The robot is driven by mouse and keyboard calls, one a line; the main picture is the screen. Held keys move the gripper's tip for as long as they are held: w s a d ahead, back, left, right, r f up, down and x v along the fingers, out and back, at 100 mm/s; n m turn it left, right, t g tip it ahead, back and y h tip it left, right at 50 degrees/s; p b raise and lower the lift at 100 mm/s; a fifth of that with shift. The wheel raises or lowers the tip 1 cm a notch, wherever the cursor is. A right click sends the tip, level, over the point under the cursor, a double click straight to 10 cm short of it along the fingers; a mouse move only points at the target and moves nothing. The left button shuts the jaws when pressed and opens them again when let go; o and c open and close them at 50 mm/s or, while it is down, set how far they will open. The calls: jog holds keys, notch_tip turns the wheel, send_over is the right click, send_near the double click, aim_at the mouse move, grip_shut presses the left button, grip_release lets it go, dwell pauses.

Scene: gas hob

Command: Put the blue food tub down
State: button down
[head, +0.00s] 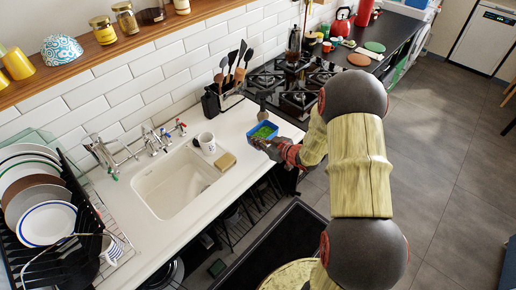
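The blue food tub (264,130) is a small blue box with green contents showing at its open top. It is at the right end of the white counter (232,178), close to the hob (293,88). My gripper (267,144) is at the near side of the tub, with its dark fingers against or overlapping it. The tub looks level. The fingertips are partly hidden by the tub and too small to show whether they grip it. I cannot tell whether the tub rests on the counter or is held just above it.
A white mug (207,143) and a tan sponge (225,162) stand between the sink (174,182) and the tub. A utensil holder (222,99) is behind. A dish rack (75,215) with plates is at left. Bare counter lies around the sponge.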

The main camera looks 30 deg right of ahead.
aim_at(250, 144)
jog(key=shift+w+d+f, duration=0.15)
jog(key=shift+w+f, duration=0.45)
jog(key=shift+f, duration=0.1)
jog(key=shift+w+f+b, duration=0.2)
jog(key=shift+f+b, duration=0.75)
jog(key=shift+f, duration=0.75)
jog(key=shift+f, duration=0.2)
jog(key=c, duration=2.4)
grip_release()
jog(key=shift+o, duration=0.5)
jog(key=shift+o, duration=1.3)
